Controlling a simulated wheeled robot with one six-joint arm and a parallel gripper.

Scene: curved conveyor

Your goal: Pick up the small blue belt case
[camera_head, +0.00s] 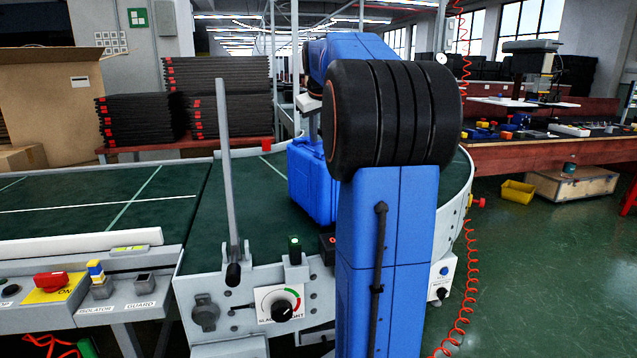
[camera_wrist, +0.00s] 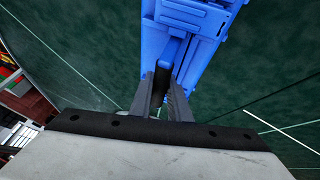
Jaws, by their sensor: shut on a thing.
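The small blue belt case (camera_head: 314,183) stands on the green curved conveyor belt (camera_head: 225,215), partly hidden behind my blue arm in the head view. In the wrist view the case (camera_wrist: 190,40) fills the top middle, with its handle between the fingers. My gripper (camera_wrist: 168,92) is shut on the case at its handle.
A grey upright post (camera_head: 225,170) rises at the near edge of the belt, left of the case. A control panel (camera_head: 283,306) with a dial is on the conveyor's front. Stacked black trays (camera_head: 217,95) stand behind. A workbench (camera_head: 540,145) with tools is at the right.

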